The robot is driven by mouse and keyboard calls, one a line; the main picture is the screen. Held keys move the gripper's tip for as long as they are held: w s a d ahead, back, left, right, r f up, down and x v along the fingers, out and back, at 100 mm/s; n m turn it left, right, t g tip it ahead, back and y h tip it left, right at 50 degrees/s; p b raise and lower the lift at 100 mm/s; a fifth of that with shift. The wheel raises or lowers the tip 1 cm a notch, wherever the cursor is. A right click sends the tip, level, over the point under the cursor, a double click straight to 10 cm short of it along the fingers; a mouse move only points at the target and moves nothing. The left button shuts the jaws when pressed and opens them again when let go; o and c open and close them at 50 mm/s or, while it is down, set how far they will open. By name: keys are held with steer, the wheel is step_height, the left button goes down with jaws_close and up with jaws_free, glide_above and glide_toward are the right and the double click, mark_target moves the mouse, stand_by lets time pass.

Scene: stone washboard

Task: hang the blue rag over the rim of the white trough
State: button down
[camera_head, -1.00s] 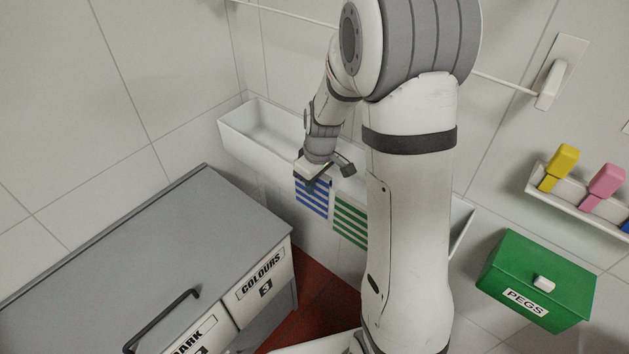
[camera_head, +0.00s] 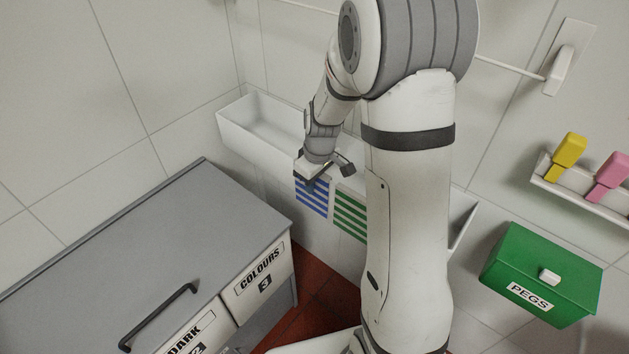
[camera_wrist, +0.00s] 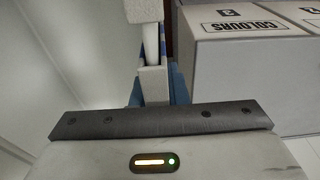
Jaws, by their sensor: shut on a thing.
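The white trough (camera_head: 249,124) stands against the back wall, with its front wall facing me. The blue-and-white striped rag (camera_head: 312,199) hangs down at the outer side of the trough's front wall, below my gripper. My gripper (camera_head: 312,178) is at the trough's front rim, shut on the rag's upper part. I cannot tell whether any of the rag lies inside the rim.
A green-and-white striped rag (camera_head: 350,214) hangs just right of the blue one. A grey-topped cabinet (camera_head: 150,240) with drawers labelled COLOURS and DARK stands at front left. A green PEGS box (camera_head: 540,275) and a shelf with coloured brushes (camera_head: 580,190) are at right.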

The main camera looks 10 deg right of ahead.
steer(key=c, duration=1.3)
jaws_free()
steer(key=shift+c, duration=0.2)
steer(key=r, duration=0.5)
steer(key=r+p, duration=0.1)
steer(key=r, duration=0.1)
steer(key=shift+s+d+r, duration=0.2)
steer(key=shift+s+d, duration=0.1)
steer(key=shift+s, duration=0.1)
steer(key=shift+s+r, duration=0.2)
steer(key=shift+r, duration=0.3)
steer(key=s+r+m+t+p, duration=0.1)
steer(key=s+r+m+p, duration=0.6)
steer(key=s+r, duration=1.1)
steer(key=s+p, duration=0.1)
steer(key=p, duration=0.2)
steer(key=shift+s+a+r+h, duration=0.15)
steer(key=shift+s+a+h, duration=0.05)
steer(key=shift+s+h, duration=0.2)
